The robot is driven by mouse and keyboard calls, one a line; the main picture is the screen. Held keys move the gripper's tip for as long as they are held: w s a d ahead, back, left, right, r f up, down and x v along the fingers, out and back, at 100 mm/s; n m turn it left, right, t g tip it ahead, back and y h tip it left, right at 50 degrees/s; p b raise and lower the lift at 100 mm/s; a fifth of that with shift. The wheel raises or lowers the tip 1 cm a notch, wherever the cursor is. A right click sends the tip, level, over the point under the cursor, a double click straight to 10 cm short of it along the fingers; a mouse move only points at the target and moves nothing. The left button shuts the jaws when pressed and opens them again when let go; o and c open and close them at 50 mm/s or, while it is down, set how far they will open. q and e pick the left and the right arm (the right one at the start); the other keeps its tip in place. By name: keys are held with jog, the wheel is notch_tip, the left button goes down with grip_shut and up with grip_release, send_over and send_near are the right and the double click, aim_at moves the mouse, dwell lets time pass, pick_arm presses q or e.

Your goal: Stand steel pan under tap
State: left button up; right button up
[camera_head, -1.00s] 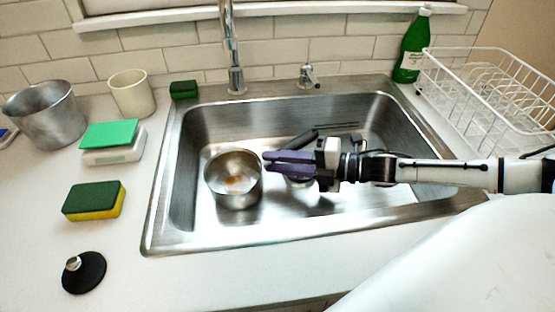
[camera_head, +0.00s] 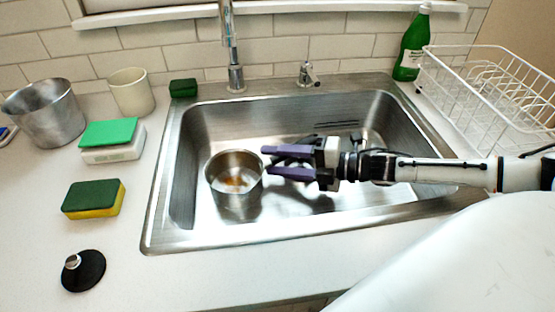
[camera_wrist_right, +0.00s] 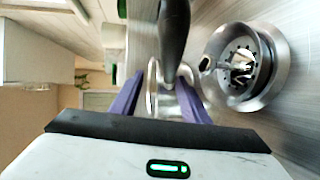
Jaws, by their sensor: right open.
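The steel pan (camera_head: 236,199), with a brownish patch inside, stands in the left half of the sink, below and in front of the tap (camera_head: 230,48). My right gripper (camera_head: 264,161) is open just right of the pan, its purple fingers pointing at it. In the right wrist view, a dark handle (camera_wrist_right: 174,38) reaches down to shiny metal between the fingers (camera_wrist_right: 162,100); whether the fingers touch it is unclear. In the head view the handle is mostly hidden by the gripper. My left gripper is not in view.
The steel sink (camera_head: 160,205) has a drain (camera_wrist_right: 242,62) beside the handle in the wrist view. A white dish rack (camera_head: 490,95) and green bottle (camera_head: 411,48) stand right. A steel pot (camera_head: 45,120), cup (camera_head: 132,95), scale (camera_head: 112,155), sponge (camera_head: 93,203) and black stopper (camera_head: 84,272) are left.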

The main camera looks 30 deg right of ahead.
jog(key=shift+s+d, duration=0.4)
jog(key=shift+s, duration=0.1)
jog(key=p+v, duration=0.1)
jog(key=v, duration=0.2)
jog(key=p+v, duration=0.2)
jog(key=v, duration=0.2)
jog(key=shift+s+r, duration=0.15)
jog(key=shift+r, duration=0.1)
jog(key=shift+v, duration=0.9)
jog(key=shift+f, duration=0.1)
